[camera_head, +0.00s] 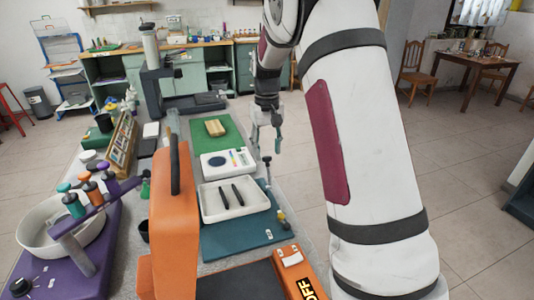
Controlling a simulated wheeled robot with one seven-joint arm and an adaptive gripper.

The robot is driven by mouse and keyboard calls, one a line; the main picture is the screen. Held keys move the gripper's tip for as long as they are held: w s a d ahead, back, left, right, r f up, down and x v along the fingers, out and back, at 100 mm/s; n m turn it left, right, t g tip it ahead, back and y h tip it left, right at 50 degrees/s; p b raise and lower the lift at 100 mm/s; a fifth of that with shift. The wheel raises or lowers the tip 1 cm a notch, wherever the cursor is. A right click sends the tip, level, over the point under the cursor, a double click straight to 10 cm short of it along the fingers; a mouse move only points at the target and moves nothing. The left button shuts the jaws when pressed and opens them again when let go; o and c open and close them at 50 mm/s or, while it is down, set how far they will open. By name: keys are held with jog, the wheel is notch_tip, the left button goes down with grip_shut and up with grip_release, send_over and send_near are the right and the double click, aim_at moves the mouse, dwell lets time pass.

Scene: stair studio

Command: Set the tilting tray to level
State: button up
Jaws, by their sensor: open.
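The tilting tray appears to be the white shallow tray (256,200) on a teal base (245,236). Two dark, pen-like pieces lie in it. I cannot tell clearly from this angle whether the tray is level or tilted. A small upright post with a dark knob (267,160) stands at its far right corner. A small yellow and grey fitting (282,216) sits on the base's right side. My gripper (266,142) is open and empty, pointing down beyond the tray and to its right, apart from it.
A white scale-like device (228,164) and a tan block on a green mat (202,130) lie behind the tray. A tall orange machine (174,225) stands close on the left. A purple stand with a white bowl (40,232) is further left. Open floor lies right.

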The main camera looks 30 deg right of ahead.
jog(key=shift+f, duration=1.15)
grip_shut()
jog(key=shift+s+a+r+t+p, duration=0.1)
jog(key=shift+s+r+t+p, duration=0.05)
jog(key=shift+s+t+p, duration=0.3)
jog(key=shift+s+a+r+t+p, duration=0.1)
jog(key=shift+s+t+p, duration=0.25)
jog(key=shift+s, duration=0.1)
jog(key=shift+s+a+t+h, duration=0.15)
jog(key=shift+s+t+h, duration=0.25)
jog(key=shift+s+t, duration=0.6)
jog(key=shift+w, duration=0.15)
grip_release()
jog(key=v, duration=1.2)
